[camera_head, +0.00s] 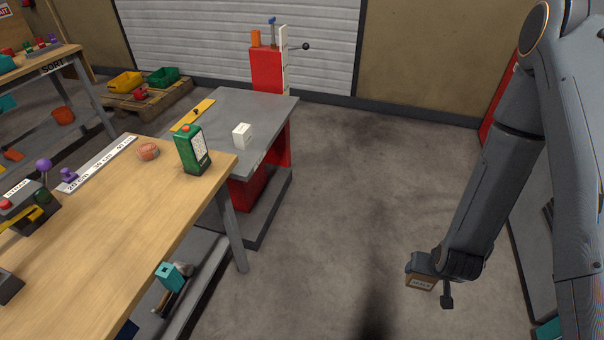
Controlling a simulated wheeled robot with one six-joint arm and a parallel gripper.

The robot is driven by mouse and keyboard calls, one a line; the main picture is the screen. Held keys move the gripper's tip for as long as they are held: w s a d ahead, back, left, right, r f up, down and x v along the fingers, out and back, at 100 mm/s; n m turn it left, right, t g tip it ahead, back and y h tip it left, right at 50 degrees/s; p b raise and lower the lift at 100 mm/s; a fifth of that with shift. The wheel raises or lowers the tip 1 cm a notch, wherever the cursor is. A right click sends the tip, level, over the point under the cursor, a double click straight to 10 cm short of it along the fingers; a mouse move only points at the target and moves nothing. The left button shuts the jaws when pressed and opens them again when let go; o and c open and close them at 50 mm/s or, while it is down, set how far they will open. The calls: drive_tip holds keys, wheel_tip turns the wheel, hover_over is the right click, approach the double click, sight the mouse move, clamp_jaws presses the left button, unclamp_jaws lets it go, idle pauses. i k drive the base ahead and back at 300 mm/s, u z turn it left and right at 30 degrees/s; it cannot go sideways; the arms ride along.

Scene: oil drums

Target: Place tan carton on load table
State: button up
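A small tan carton (422,284) with a dark-lettered label is at the end of my arm on the right, above the grey floor. My gripper (430,278) points down with its fingers on both sides of the carton and appears shut on it. The gripper partly hides the carton's top. A grey-topped table (268,108) with red sides stands at centre left, well away from my gripper. A wooden-topped table (120,235) stands in front of it. I cannot read the word load on either table.
A white box (242,136) and a yellow strip (193,115) lie on the grey top. A red cabinet (267,70) stands behind the grey table. The floor between the tables and my arm is clear.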

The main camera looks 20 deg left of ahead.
sight(69, 262)
drive_tip(key=u, duration=1.6)
